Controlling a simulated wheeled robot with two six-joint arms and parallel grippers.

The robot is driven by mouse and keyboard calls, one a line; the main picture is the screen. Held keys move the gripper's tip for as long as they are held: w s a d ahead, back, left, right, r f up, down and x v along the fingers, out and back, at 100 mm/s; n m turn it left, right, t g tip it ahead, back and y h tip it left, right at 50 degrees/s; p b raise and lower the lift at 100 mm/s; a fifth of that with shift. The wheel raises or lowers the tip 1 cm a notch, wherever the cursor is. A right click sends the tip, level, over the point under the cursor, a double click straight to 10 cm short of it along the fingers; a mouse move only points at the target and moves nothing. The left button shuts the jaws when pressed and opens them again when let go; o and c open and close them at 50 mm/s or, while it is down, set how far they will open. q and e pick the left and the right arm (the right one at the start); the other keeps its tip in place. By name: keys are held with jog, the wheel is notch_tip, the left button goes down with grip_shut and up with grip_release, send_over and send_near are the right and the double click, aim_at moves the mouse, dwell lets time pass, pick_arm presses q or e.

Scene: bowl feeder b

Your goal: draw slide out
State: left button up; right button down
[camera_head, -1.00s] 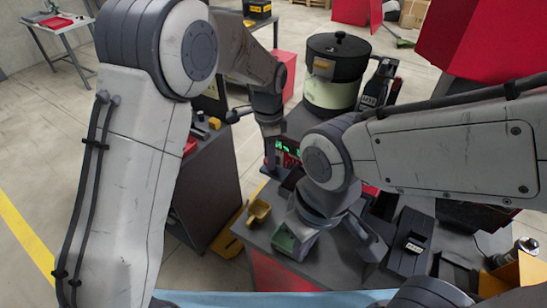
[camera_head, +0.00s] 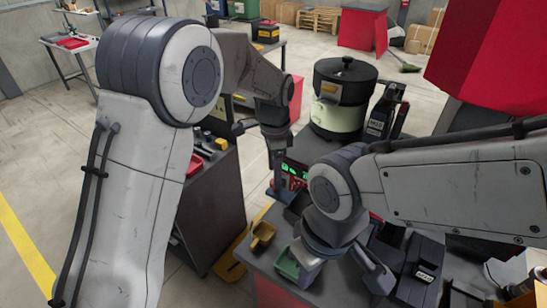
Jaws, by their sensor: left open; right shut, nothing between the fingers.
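The bowl feeder has a black lidded bowl (camera_head: 345,77) on a pale green drum (camera_head: 336,118), at the back of the dark worktop. I cannot tell which part is the slide. My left gripper (camera_head: 277,186) is open and points down in front of the feeder, beside a red controller with a green display (camera_head: 294,173). Its fingertips are small and partly merge with the controller. The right wrist hides much of the worktop's middle.
A yellow scoop (camera_head: 262,235) lies left of the green tray. A black labelled device (camera_head: 418,275) sits to the right, and a black labelled bottle-like unit (camera_head: 380,118) stands beside the feeder. A dark cabinet (camera_head: 212,205) stands left, with open floor beyond.

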pick_arm(q)
notch_tip(320, 180, up, 8)
jog(key=b, duration=0.1)
jog(key=shift+r, duration=0.1)
jog(key=s+a+f+n+b, duration=0.1)
jog(key=s+f+n+b, duration=0.1)
jog(key=s, duration=0.7)
jog(key=s+a+f+n+b, duration=0.1)
jog(key=s+f, duration=0.4)
jog(key=s, duration=0.5)
jog(key=s+a+f+n+h+b, duration=0.1)
jog(key=s+f+n, duration=0.3)
jog(key=s, duration=0.5)
jog(key=shift+s+a+f+n+b, duration=0.25)
jog(key=shift+s+n+b, duration=0.25)
jog(key=shift+b, duration=0.4)
jog(key=shift+w, duration=0.1)
jog(key=shift+c, duration=0.3)
